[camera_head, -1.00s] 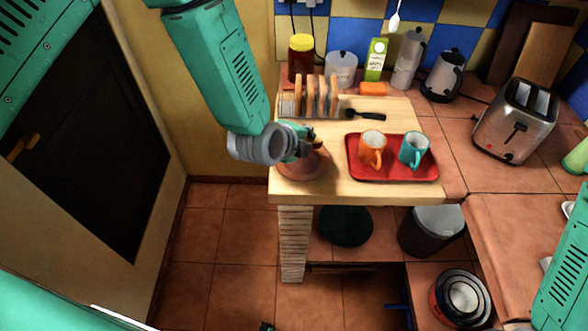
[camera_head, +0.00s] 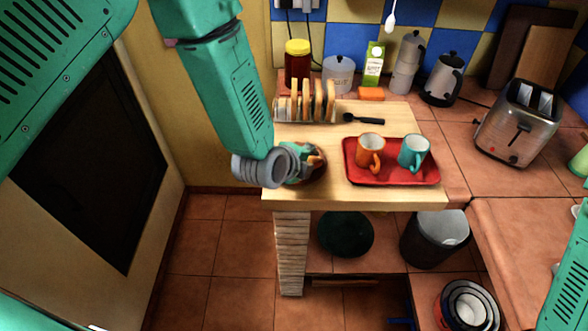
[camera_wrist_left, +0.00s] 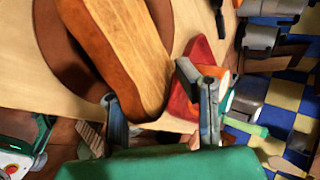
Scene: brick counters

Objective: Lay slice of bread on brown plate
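The slice of bread (camera_wrist_left: 125,50) shows large in the wrist view, with a tan face and a brown crust side. It appears to lie over the brown plate (camera_wrist_left: 50,40), which shows around it. In the head view the plate (camera_head: 319,178) is near the wooden board's front left edge, mostly hidden by my left gripper (camera_head: 303,164). In the wrist view my left gripper (camera_wrist_left: 160,113) has its fingers spread, with the bread's near end between them and a gap at the right finger. Whether the bread lies flat is unclear. My right gripper is out of view.
A red tray (camera_head: 390,177) with an orange mug (camera_head: 369,148) and a teal mug (camera_head: 413,152) stands right of the plate. A toast rack (camera_head: 306,103) with several slices is behind, beside a dark spoon (camera_head: 364,119). A toaster (camera_head: 518,124) stands at right.

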